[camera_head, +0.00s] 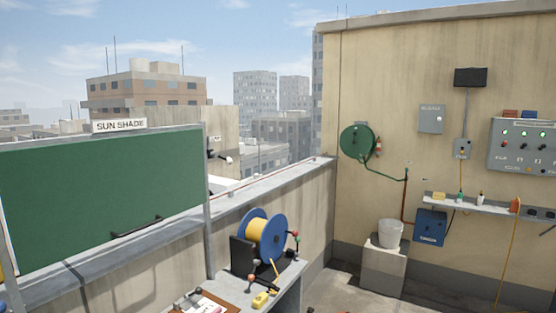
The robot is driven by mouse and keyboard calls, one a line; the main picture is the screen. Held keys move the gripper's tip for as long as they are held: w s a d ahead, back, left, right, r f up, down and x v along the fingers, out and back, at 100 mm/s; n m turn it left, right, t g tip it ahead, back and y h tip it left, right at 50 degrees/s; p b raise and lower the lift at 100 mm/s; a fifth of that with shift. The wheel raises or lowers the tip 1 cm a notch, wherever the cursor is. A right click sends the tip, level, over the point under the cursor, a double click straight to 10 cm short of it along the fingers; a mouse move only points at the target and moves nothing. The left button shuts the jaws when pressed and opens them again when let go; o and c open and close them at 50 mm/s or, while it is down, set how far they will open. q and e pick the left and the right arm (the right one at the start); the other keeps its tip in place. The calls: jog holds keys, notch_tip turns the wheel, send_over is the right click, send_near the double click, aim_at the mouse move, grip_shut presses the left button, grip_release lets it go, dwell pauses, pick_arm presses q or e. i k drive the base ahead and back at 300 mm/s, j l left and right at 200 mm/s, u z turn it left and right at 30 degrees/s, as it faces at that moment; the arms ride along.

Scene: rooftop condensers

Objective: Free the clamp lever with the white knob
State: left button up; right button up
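A white knob (228,160) shows on a small dark lever or clamp (213,154) beside the upper part of the grey post at the right edge of the sun shade. It is small in this view, and I cannot tell whether the clamp is tight or loose. The green sun shade panel (100,190) carries a dark handle bar (137,227) low on its face and a "SUN SHADE" sign (119,125) on top. Neither of my grippers is in view.
A blue reel with yellow cable (265,238) stands on a grey bench, with red and green knobs beside it. A yellow tool (263,299) and clipboard (205,306) lie in front. A parapet (285,176) runs behind. A white bucket (390,233) stands on a block at right.

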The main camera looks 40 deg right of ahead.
aim_at(228, 161)
jog(key=z, duration=1)
jog(key=i+l+u, duration=0.1)
jog(key=i+l, duration=0.65)
jog(key=i+l+u, duration=0.15)
jog(key=i+l, duration=0.25)
jog(key=i+l+u, duration=0.1)
jog(key=i+l, duration=0.25)
jog(key=l, duration=0.2)
jog(key=i+l+u, duration=0.1)
jog(key=i+l, duration=0.2)
jog(key=l, duration=0.2)
